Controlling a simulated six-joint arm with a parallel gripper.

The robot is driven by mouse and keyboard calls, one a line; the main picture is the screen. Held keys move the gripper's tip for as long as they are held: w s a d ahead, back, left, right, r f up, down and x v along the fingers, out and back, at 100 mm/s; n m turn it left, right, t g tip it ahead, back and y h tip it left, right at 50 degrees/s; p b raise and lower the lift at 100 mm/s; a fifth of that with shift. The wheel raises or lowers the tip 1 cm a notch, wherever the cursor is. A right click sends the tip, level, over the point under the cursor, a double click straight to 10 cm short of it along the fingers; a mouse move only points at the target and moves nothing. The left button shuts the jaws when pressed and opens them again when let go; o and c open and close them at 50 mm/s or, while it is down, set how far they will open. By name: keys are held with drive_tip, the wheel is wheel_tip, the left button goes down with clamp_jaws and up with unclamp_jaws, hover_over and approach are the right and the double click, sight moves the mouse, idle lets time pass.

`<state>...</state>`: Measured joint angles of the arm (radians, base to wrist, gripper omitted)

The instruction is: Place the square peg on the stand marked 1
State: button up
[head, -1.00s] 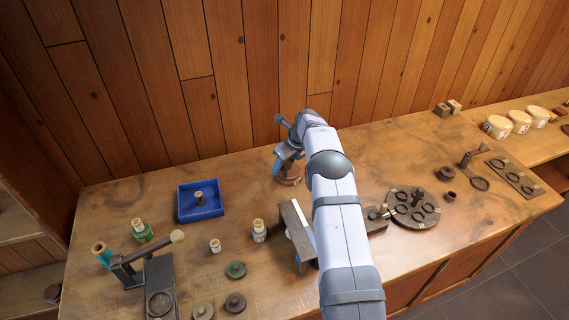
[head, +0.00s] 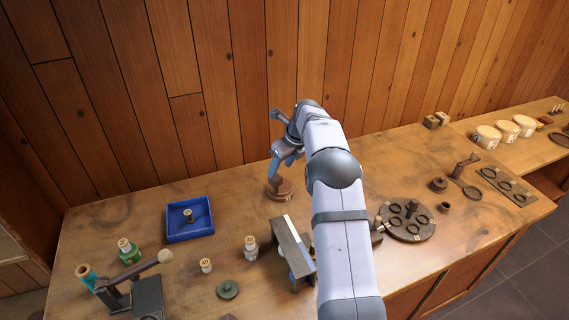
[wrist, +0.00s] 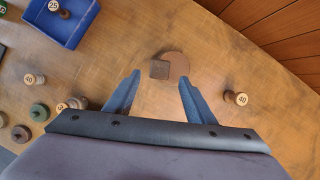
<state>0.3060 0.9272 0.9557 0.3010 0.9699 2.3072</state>
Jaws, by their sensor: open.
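A dark square-topped piece (wrist: 159,69), which looks like the square peg, shows in the wrist view. It overlaps a round brown disc (wrist: 177,64); I cannot tell whether it stands on it. The disc also shows in the head view (head: 286,189), near the back of the bench. My gripper (wrist: 160,78) is open, its blue fingers on either side of the square piece and not visibly touching it. In the head view my gripper (head: 273,178) is just over the disc, its fingers partly hiding the peg's place. I can read no mark 1 on any stand.
A blue tray (head: 190,235) holding a spool is to the left. A dark bracket (head: 291,246) stands in front, and a round plate with rings (head: 428,232) at right.

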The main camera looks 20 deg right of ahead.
drive_tip(key=shift+b+v, duration=0.35)
drive_tip(key=shift+v, duration=1.45)
drive_tip(key=shift+s+a, duration=0.1)
drive_tip(key=s+a+f+n+g, duration=0.1)
drive_tip(key=s+a+n, duration=0.3)
drive_tip(key=s+n, duration=0.6)
drive_tip(key=s+a+f+n+g+h, duration=0.1)
drive_tip(key=s+a+f+n, duration=0.2)
drive_tip(key=s+n, duration=0.8)
drive_tip(key=s+a+f+n+g, duration=0.2)
drive_tip(key=s+a+n, duration=0.4)
drive_tip(key=s, duration=1.1)
drive_tip(key=n, duration=0.4)
drive_tip(key=shift+s+a+h, duration=0.3)
drive_tip(key=shift+h, duration=0.1)
